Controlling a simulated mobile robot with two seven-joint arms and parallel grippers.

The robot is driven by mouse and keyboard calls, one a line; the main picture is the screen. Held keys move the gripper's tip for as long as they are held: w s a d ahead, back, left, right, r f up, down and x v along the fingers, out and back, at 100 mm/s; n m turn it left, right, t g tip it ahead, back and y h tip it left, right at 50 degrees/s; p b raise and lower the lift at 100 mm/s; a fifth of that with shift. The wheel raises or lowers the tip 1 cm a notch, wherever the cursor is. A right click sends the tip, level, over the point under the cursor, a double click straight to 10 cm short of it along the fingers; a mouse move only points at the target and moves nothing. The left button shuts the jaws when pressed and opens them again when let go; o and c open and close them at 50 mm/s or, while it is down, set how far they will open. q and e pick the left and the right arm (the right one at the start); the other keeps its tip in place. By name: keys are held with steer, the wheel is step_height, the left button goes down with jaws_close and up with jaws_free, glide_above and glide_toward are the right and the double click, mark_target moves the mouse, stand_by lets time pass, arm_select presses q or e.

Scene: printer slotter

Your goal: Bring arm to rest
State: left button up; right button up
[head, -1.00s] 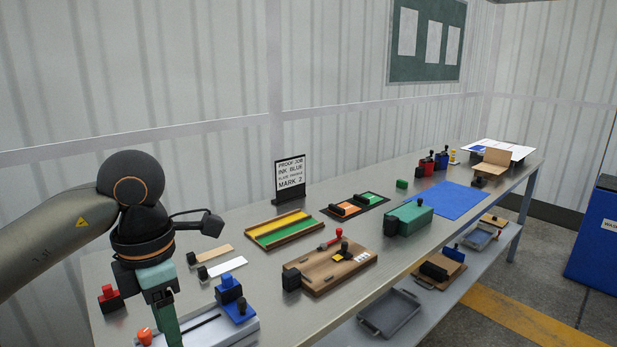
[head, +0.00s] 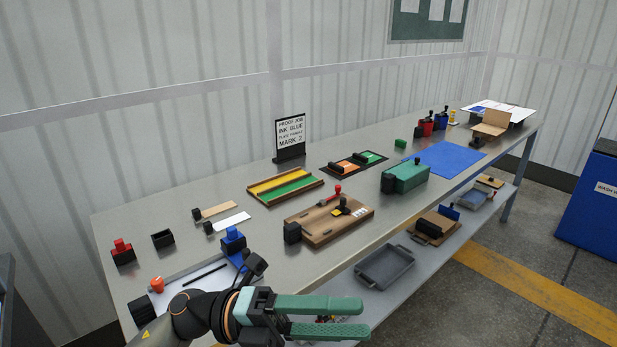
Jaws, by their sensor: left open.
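My left gripper (head: 342,318) is at the bottom middle of the head view, in front of the bench's front edge. Its two green fingers point right with a gap between them, and I see nothing held. My left arm comes in from the bottom left, over the near end of the metal bench (head: 150,225). It partly hides a white slotted device (head: 190,284) with a blue block (head: 233,240) and an orange knob. My right gripper is not in view.
A wooden board (head: 328,222) with a black block lies mid-bench, near a green box (head: 405,176) and a yellow-green tray (head: 285,187). A red-topped black block (head: 122,252) stands far left. A grey tray (head: 384,267) is on the lower shelf. A blue bin (head: 590,215) stands right.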

arm_select(q)
steer(key=w+a+f+n+t+y, duration=0.35)
steer(key=f+n+t, duration=0.3)
steer(key=n, duration=0.35)
steer(key=w+a+f+n+t+y+p, duration=0.1)
steer(key=w+a+f+n+t+y, duration=0.35)
steer(key=n+t, duration=0.45)
steer(key=w+a+f+n+t+y, duration=0.1)
steer(key=a+f+n+t+y, duration=0.45)
steer(key=n, duration=0.55)
steer(key=s+a+f+n+g+y, duration=0.2)
steer(key=s+a+f+n+g, duration=0.1)
steer(key=s+f, duration=0.5)
steer(key=s+a+f+n+g+y, duration=0.2)
steer(key=s+a+f+n+g, duration=0.2)
steer(key=s+f, duration=0.4)
step_height(320, 180, down, 7)
steer(key=shift+f+n+g+p, duration=0.1)
steer(key=shift+n+g+p, duration=0.25)
steer(key=shift+n, duration=0.25)
